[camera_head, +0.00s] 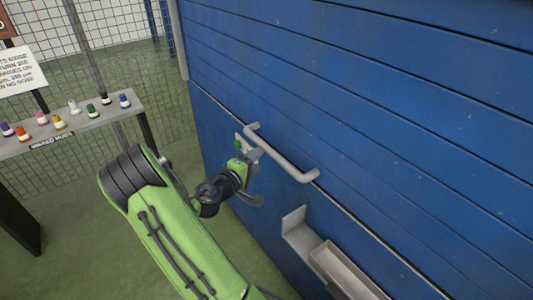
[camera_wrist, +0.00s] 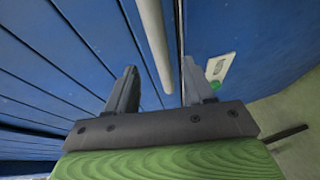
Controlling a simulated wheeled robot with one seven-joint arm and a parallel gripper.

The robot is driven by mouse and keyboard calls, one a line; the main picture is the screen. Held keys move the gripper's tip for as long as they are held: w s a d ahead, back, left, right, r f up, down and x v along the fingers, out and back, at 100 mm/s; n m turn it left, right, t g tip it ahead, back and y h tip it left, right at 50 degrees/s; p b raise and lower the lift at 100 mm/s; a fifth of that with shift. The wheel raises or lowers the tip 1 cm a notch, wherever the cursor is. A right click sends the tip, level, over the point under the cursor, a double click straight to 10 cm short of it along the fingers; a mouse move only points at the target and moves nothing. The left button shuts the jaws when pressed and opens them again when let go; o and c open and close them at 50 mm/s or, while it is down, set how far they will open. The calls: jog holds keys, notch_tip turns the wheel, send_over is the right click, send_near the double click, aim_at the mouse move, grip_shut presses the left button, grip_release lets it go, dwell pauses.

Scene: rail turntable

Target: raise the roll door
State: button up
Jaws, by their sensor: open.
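The blue roll door (camera_head: 320,80) is made of horizontal slats and fills the right of the head view. A grey bar handle (camera_head: 282,157) is fixed across it near a seam. My gripper (camera_head: 248,155) is close to the handle's left end in the head view. In the wrist view my gripper (camera_wrist: 162,92) is open, and the handle bar (camera_wrist: 155,45) runs into the space between its two fingers. The bar seems nearer the right finger; I cannot tell whether it touches. The blue door slats (camera_wrist: 50,60) show behind the fingers.
A grey bracket and tray (camera_head: 345,270) stick out from the blue wall below the handle. At left a shelf (camera_head: 85,125) carries several small coloured jars, with a wire mesh fence behind. A small plate with a green button (camera_wrist: 215,82) is beside the right finger. Green floor is clear.

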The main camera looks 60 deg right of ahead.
aim_at(267, 152)
jog(key=d, duration=0.2)
jog(key=d+f, duration=0.1)
jog(key=d, duration=0.5)
jog(key=shift+s+d+f+b, duration=0.15)
jog(key=shift+s+f+b, duration=0.1)
jog(key=shift+s+b, duration=0.1)
grip_shut()
